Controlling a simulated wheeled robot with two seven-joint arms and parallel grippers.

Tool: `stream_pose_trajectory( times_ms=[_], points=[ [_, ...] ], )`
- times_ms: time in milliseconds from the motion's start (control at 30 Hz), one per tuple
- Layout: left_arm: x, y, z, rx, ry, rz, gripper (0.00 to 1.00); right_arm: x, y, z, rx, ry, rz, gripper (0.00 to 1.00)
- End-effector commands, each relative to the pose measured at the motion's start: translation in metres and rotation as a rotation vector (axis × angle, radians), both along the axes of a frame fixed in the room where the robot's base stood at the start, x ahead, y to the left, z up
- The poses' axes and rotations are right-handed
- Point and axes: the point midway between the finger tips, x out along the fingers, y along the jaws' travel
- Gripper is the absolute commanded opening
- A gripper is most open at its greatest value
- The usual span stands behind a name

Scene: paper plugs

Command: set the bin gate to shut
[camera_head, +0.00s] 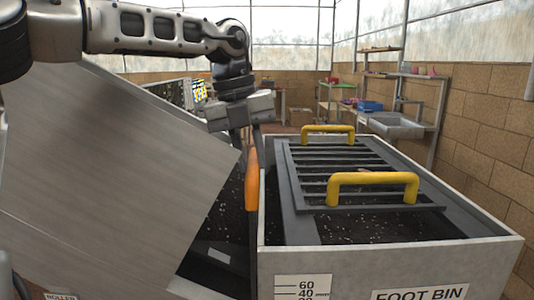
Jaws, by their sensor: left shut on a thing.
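The foot bin (390,267) is a grey open-topped box at the right, with dark soil inside. An orange upright handle (251,181) stands at the bin's left wall, and I take it for the bin gate's handle. My left gripper (249,143) comes down from above and is shut on the top of this handle. The gate itself is largely hidden, so its position cannot be told. My right gripper does not show.
A dark slatted grate (340,163) with yellow handles (373,181) lies across the bin. A large tilted metal sheet (110,175) fills the left side. A brick wall (485,120) bounds the right; shelves and a sink (395,125) stand behind.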

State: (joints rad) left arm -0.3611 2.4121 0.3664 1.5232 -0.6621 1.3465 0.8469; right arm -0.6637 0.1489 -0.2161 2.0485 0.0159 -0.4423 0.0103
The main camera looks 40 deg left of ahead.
Motion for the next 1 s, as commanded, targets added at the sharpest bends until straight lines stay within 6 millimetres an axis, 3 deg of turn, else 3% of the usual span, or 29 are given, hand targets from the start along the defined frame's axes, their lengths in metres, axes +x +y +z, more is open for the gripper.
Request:
stream_pose_trajectory(
  times_ms=[267, 300, 367, 400, 767, 1000],
  points=[
    [-0.003, 0.002, -0.006, -0.001, 0.011, 0.005, 0.0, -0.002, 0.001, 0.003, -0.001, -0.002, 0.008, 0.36],
    [-0.003, 0.002, -0.007, 0.0, 0.012, 0.005, 0.23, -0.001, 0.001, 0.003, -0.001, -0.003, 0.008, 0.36],
    [-0.002, 0.002, -0.007, 0.0, 0.012, 0.004, 0.39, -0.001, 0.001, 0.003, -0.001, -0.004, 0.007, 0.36],
    [-0.002, 0.001, -0.006, 0.0, 0.011, 0.003, 0.41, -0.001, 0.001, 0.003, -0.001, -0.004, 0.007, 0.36],
    [-0.001, 0.002, 0.003, 0.001, 0.003, 0.004, 0.41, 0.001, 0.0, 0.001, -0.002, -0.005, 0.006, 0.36],
    [-0.006, 0.009, 0.048, 0.001, -0.001, 0.005, 0.41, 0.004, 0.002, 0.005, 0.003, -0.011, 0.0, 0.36]
  ],
)
